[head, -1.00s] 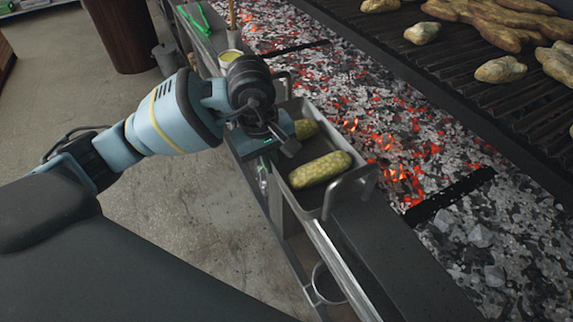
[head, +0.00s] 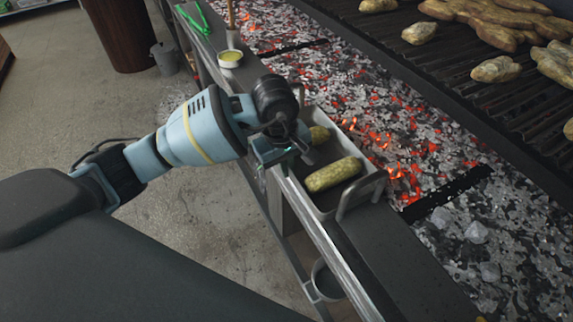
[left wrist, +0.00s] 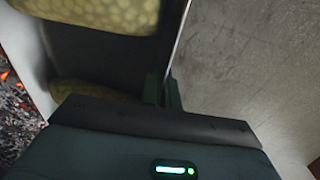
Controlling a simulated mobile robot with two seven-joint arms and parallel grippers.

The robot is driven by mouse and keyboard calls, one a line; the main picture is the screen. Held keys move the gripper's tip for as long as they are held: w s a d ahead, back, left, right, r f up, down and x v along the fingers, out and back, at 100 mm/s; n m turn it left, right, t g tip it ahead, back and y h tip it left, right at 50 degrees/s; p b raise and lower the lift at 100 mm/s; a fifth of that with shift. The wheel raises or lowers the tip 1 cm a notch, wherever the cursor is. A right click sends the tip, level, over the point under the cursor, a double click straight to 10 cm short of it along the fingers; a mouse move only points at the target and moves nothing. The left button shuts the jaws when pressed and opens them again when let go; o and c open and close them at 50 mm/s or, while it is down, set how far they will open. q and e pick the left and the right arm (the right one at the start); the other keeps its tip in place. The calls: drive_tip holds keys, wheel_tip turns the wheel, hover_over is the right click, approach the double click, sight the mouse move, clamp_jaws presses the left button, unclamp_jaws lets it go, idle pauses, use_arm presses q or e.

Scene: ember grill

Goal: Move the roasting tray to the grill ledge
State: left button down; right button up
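The roasting tray (head: 322,213) is a grey metal pan with a raised handle at its near end. In the head view it is at the stone ledge (head: 400,255) beside the coals; whether its base touches the ledge is hard to tell. Two yellow-green corn-like pieces lie in it, the nearer one (head: 334,174) in full view. My left gripper (head: 286,158) is at the tray's left side. In the left wrist view its fingers (left wrist: 163,88) are close together, with the tray's side wall (left wrist: 181,35) between them. My right gripper is out of view.
Glowing coals (head: 400,140) lie right of the tray, with a grill grate (head: 470,70) holding several browned pieces beyond. A small bowl (head: 230,59) and green tongs (head: 193,20) are farther along the ledge. The ledge nearer me is bare. Floor drops away at left.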

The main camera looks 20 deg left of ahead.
use_arm(q)
drive_tip(key=shift+w, duration=0.1)
drive_tip(key=c, duration=1.7)
unclamp_jaws()
drive_tip(key=shift+f, duration=0.1)
drive_tip(key=shift+r, duration=0.35)
drive_tip(key=r, duration=0.3)
drive_tip(key=s+r, duration=0.1)
drive_tip(key=r, duration=0.3)
drive_tip(key=a+r, duration=0.1)
drive_tip(key=r, duration=0.3)
drive_tip(key=shift+s+r, duration=0.2)
drive_tip(key=shift+r, duration=0.05)
drive_tip(key=shift+d+f, duration=0.1)
